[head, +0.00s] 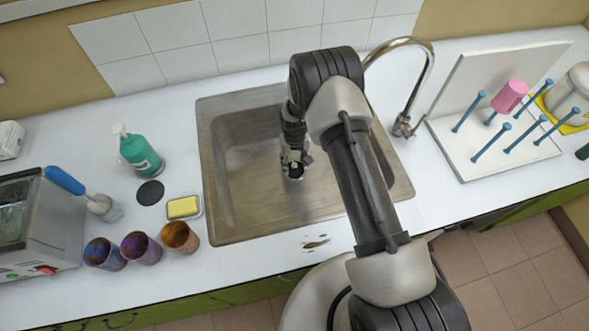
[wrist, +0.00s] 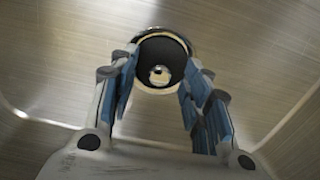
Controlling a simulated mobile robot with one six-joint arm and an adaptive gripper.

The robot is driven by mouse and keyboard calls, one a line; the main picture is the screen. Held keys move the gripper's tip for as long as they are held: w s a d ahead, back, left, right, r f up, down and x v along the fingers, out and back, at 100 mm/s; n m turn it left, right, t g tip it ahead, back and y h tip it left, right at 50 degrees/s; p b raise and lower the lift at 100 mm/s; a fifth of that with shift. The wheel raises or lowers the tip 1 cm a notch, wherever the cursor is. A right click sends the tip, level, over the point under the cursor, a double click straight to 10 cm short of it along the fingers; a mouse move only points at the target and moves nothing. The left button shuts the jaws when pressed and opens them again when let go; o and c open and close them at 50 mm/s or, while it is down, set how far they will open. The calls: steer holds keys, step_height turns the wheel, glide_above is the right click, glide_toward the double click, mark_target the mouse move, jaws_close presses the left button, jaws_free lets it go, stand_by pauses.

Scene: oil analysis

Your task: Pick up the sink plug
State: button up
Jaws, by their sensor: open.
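The sink plug (wrist: 163,48) shows in the wrist view as a dark round piece with a small shiny knob at its middle, inside the bright drain ring in the sink floor. My gripper (wrist: 160,82) is open, its blue-padded fingers pointing down at the plug, one to each side in the picture. Nothing is between the fingers, and I cannot tell how much height is left above the plug. In the head view my gripper (head: 293,168) hangs inside the metal sink (head: 240,205), and the arm and gripper mostly hide the drain.
The chrome faucet (head: 428,70) rises behind the sink's right side. Left of the sink are a black disc (head: 151,192), a yellow sponge (head: 183,207), a green bottle (head: 138,153) and several stained cups (head: 141,248). A drying rack (head: 480,160) stands right.

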mark_target(295, 165)
jaws_close()
stand_by(0.6)
steer(key=shift+r, duration=0.1)
step_height(295, 165, up, 20)
steer(key=p, duration=0.4)
